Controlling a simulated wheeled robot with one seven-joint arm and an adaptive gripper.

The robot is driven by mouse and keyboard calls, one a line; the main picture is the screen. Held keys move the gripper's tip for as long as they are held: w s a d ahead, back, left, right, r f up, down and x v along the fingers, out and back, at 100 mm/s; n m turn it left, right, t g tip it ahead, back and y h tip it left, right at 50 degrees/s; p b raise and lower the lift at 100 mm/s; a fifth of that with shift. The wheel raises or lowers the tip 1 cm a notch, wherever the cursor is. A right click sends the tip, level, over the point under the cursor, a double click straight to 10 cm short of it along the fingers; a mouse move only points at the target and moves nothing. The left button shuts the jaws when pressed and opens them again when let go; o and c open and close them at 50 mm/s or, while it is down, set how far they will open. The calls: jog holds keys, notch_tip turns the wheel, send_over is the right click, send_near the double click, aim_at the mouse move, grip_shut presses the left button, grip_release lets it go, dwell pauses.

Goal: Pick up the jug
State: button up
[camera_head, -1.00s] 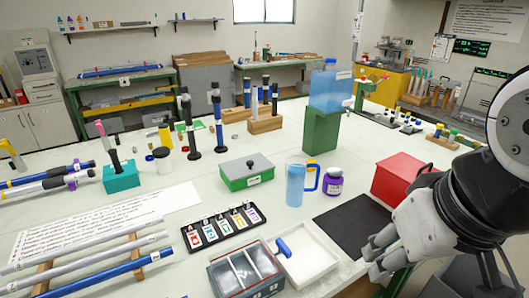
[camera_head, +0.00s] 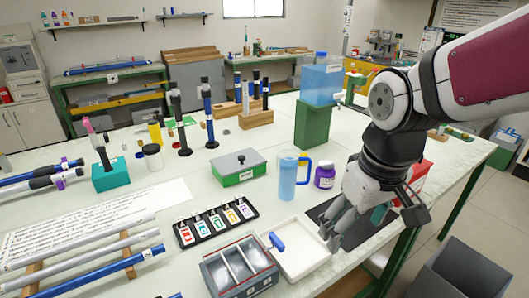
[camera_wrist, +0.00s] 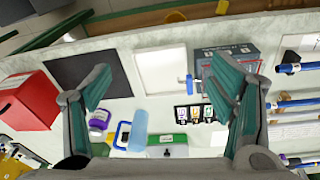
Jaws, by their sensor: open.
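My gripper (camera_head: 335,228) is above the bench, to the right of and nearer than the jug, over the edge of the white tray and black mat. Its fingers also show in the wrist view (camera_wrist: 160,85), spread wide with nothing between them. The gripper is apart from the jug.
A purple jar (camera_head: 325,175) stands close to the jug's right. A green box with a grey lid (camera_head: 239,167) is to its left. A white tray (camera_head: 318,262) and a black mat (camera_wrist: 92,75) lie in front. A red box (camera_wrist: 28,100) is beside the mat.

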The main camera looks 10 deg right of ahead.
jog(key=w+d+f+n+h, duration=0.1)
jog(key=w+f+n+h, duration=0.2)
jog(key=w+f, duration=0.3)
jog(key=w+d+f+n+h+b, duration=0.1)
jog(key=w+f+n+h, duration=0.2)
jog(key=w+f, duration=0.3)
jog(key=w+d+f+n+h, duration=0.1)
jog(key=w+f+n+h, duration=0.2)
jog(key=w+f, duration=0.3)
jog(key=shift+d+f+n+h, duration=0.25)
jog(key=shift+n+h, duration=0.15)
jog(key=shift+n, duration=0.5)
jog(key=w+a+r+n+t+h, duration=0.1)
jog(key=w+a+n+t+h, duration=0.25)
jog(key=w+n+t, duration=0.35)
jog(key=n+t+b, duration=0.1)
jog(key=n+t, duration=0.3)
jog(key=n, duration=0.2)
send_near(289, 162)
notch_tip(289, 162, down, 2)
jog(key=a, duration=0.1)
jog(key=shift+y, duration=0.35)
jog(key=x, duration=1.3)
jog(key=shift+w+a+b, duration=0.1)
jog(key=shift+w+b, duration=0.2)
jog(key=shift+w, duration=0.2)
jog(key=shift+r, duration=0.1)
grip_shut()
